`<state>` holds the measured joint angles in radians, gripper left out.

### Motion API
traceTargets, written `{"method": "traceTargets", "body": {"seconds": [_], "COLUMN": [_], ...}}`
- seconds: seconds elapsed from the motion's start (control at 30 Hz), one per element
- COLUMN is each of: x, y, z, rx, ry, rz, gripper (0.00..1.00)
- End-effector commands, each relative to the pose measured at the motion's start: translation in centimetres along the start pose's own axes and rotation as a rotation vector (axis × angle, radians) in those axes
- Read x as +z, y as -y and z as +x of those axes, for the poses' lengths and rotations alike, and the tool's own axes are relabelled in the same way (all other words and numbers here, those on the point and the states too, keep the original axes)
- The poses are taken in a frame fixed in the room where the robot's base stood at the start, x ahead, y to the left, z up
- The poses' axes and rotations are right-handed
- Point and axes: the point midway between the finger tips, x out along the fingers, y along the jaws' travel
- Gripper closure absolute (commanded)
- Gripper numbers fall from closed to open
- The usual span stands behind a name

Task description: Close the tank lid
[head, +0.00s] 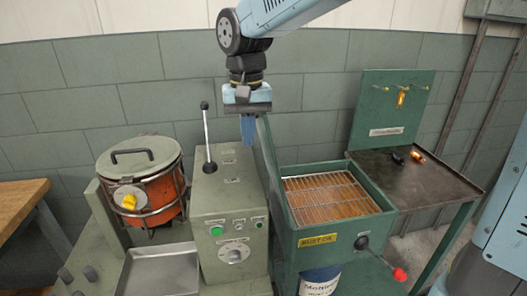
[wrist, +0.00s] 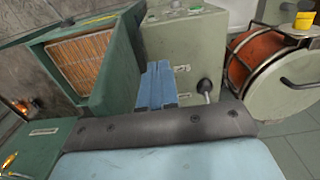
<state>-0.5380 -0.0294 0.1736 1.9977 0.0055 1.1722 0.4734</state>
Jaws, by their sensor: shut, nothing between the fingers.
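The green tank (head: 333,226) stands in the middle right, open on top, with a wire rack (head: 322,197) over an orange-brown inside. Its lid (head: 267,163) is a green panel standing nearly upright along the tank's left edge. In the wrist view the lid (wrist: 120,62) rises between the tank (wrist: 58,80) and the grey-green machine. My gripper (head: 248,142) is shut and empty, pointing down beside the lid's upper end, on the machine's side. The blue fingers (wrist: 158,78) show in the wrist view close to the lid; I cannot tell whether they touch it.
The control box (head: 230,215) with a black-knobbed lever (head: 206,130) stands left of the lid. An orange drum (head: 150,200) and a metal tray (head: 160,270) are further left. A red-knobbed handle (head: 398,273) juts from the tank's front. A side table (head: 420,180) stands right.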

Motion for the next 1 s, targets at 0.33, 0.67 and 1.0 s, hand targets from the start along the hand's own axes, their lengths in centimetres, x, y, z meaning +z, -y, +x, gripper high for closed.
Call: {"method": "traceTargets", "body": {"seconds": [0.33,0.67,1.0], "x": [0.1,0.0,0.0], "y": [-1.3,-2.6,-5.3], "z": [-0.2,-0.6,-1.2], "rx": [0.001,0.000,0.000], "ry": [0.003,0.001,0.000], "rz": [0.001,0.003,0.003], "gripper": [1.00,1.00,1.00]}}
